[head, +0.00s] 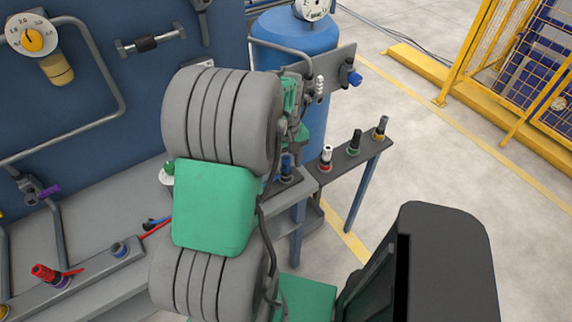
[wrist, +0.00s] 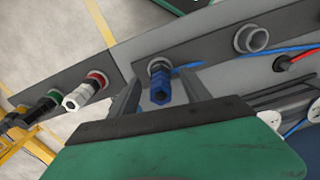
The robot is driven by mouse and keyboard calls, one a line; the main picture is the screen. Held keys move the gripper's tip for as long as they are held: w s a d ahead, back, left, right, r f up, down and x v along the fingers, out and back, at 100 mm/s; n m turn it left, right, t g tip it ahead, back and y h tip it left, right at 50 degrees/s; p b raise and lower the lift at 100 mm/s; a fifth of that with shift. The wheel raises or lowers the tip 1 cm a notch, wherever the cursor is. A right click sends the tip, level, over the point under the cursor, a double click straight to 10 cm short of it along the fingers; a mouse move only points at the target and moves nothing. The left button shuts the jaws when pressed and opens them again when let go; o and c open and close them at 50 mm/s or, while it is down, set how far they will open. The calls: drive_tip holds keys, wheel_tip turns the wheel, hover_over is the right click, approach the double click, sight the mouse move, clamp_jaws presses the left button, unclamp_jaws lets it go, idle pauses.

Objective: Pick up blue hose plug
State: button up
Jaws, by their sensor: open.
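The blue hose plug (wrist: 158,88) stands in a dark ring on a grey rail in the wrist view. It also shows in the head view (head: 286,168), just right of my arm. My gripper (wrist: 160,82) is open, with one grey finger on each side of the plug in the picture. The fingers look apart from it, and I cannot tell how deep they reach. In the head view my arm hides most of the gripper.
An empty ring (wrist: 251,39) is on the rail. A blue tank (head: 300,45) stands behind. Open floor lies right.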

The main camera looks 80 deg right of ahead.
drive_tip(key=shift+f, duration=0.65)
drive_tip(key=shift+c, duration=0.4)
clamp_jaws()
drive_tip(key=shift+r, duration=0.1)
idle(0.4)
